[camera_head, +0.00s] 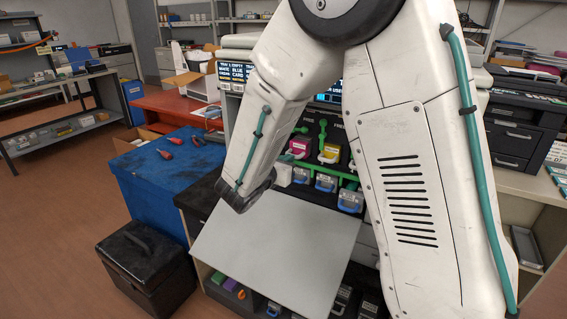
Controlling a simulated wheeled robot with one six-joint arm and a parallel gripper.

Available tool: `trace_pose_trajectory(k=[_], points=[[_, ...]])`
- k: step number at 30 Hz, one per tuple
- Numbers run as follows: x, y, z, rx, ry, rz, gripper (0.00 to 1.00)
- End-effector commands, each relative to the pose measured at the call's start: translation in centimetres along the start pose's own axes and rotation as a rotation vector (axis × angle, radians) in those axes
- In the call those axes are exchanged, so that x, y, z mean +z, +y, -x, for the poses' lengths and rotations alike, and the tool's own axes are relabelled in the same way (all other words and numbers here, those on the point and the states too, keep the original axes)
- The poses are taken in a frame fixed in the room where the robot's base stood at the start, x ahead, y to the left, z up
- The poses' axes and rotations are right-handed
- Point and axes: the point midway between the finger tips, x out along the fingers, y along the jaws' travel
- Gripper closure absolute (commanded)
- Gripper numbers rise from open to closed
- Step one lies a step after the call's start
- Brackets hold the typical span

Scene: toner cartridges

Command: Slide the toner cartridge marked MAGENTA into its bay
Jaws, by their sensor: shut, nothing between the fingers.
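A pink-magenta cartridge face (299,147) shows in the dark front of the printer, left of a yellow cartridge face (329,153). Both have small pale labels that are too small to read, so I cannot confirm which is marked MAGENTA. Below them, several grey units with blue handles (326,183) sit in a row. Green levers or guides (322,131) show around the bays. My arm covers the right part of the printer and may hide more bays. My gripper is not visible; I cannot make out its fingers anywhere.
A bare light-grey panel (270,250) juts out in front of the printer, above a shelf of small parts (232,287). A blue-covered table (165,180) and a black case (146,265) stand at left. Open floor (50,240) lies further left.

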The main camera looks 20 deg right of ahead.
Motion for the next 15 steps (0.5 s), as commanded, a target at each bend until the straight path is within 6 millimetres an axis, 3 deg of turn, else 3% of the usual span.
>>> trace_pose_trajectory(k=[15], points=[[0.3,0.0,-1.5,-0.001,0.000,-0.001,1.00]])
